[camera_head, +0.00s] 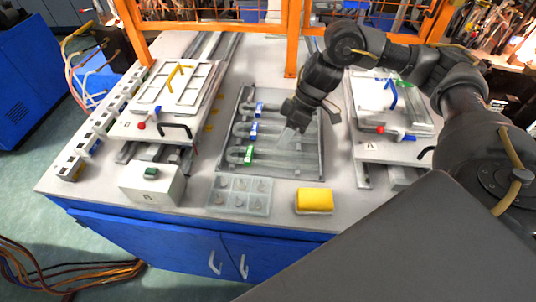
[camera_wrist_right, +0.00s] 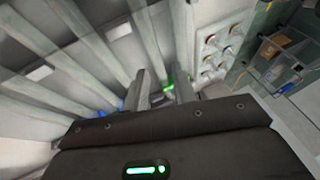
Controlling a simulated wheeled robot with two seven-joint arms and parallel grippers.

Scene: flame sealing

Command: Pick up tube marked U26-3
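Several clear U-shaped glass tubes lie side by side in a grey tray (camera_head: 228,168) in the middle of the table. Three carry labels at their bends: a blue-labelled tube (camera_head: 259,108) at the back, another blue-labelled tube (camera_head: 253,131) in the middle and a green-labelled tube (camera_head: 248,153) at the front. The label writing is too small to read. My right gripper (camera_head: 283,138) is low over the tray, right of the labels. In the right wrist view its fingers (camera_wrist_right: 163,92) are apart, with a green label (camera_wrist_right: 169,82) just beyond; contact with a tube cannot be told.
A clear compartment box (camera_head: 240,208) and a yellow sponge (camera_head: 314,200) sit in front of the tray. White-topped stations stand left (camera_head: 150,127) and right (camera_head: 375,150) of it. A white box with a green button (camera_head: 151,174) is at front left. Orange posts (camera_head: 292,45) rise behind.

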